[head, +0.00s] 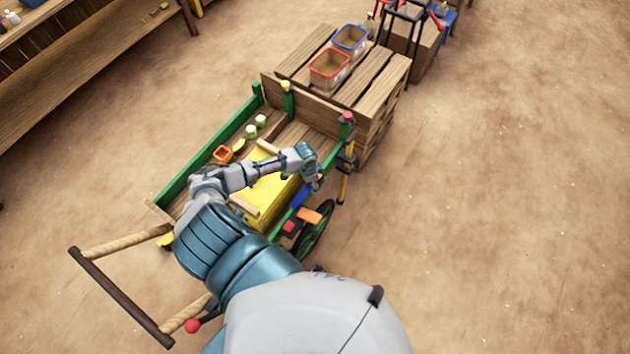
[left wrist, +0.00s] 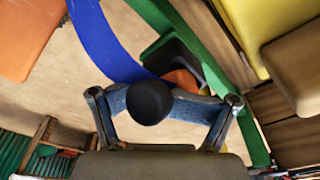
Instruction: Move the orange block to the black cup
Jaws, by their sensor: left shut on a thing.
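My left gripper (head: 317,184) is over the right side rail of the cart; in the left wrist view (left wrist: 150,106) its fingers are closed around a round black thing (left wrist: 150,102). I cannot tell what this is. An orange block-like piece (head: 309,215) lies outside the rail, below the gripper, apart from it; it also shows in the left wrist view (left wrist: 24,38). A dark, cup-like thing (left wrist: 168,52) stands against the green rail, with a smaller orange-red piece (left wrist: 183,78) at it, partly hidden by the fingers. My right gripper is out of view.
The cart's green rail (head: 226,136) surrounds a yellow box (head: 268,190), and a small orange container (head: 222,154) sits on the cart. A blue strip (head: 300,196) runs near the gripper. A wooden crate (head: 378,84) carries a red-rimmed bin (head: 329,68). The floor at right is free.

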